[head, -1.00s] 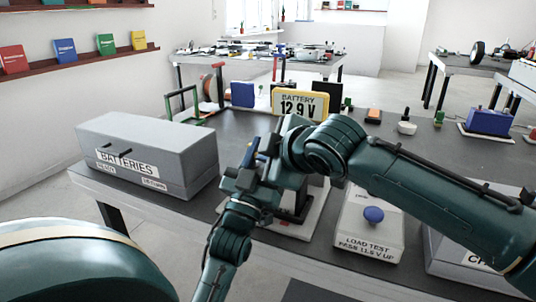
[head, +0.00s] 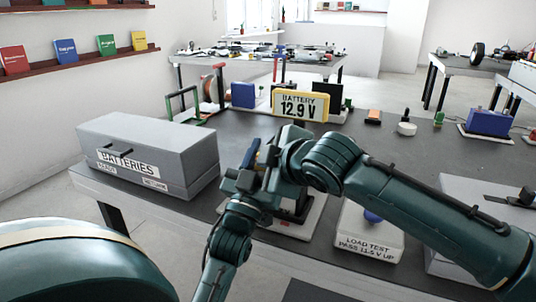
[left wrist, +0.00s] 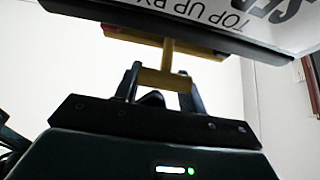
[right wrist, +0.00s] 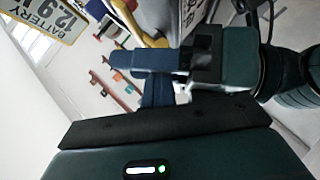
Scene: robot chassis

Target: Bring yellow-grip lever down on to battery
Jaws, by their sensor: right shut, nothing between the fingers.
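The yellow grip (left wrist: 165,78) of the lever shows in the left wrist view as a short crossbar on a yellow stem. My left gripper (left wrist: 162,85) has its fingers closed at the crossbar's two ends. In the head view my left gripper (head: 254,154) is at the middle of the bench, in front of the meter. My right gripper (right wrist: 158,92) is shut and empty, close against the left gripper's dark blue finger. In the head view the right arm hides most of the dark tester on its white base (head: 300,228). I cannot make out the battery there clearly.
A yellow-framed meter (head: 300,106) reads 12.9 V behind the grippers. A grey BATTERIES box (head: 150,150) stands left. The bench between meter and right arm is largely clear.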

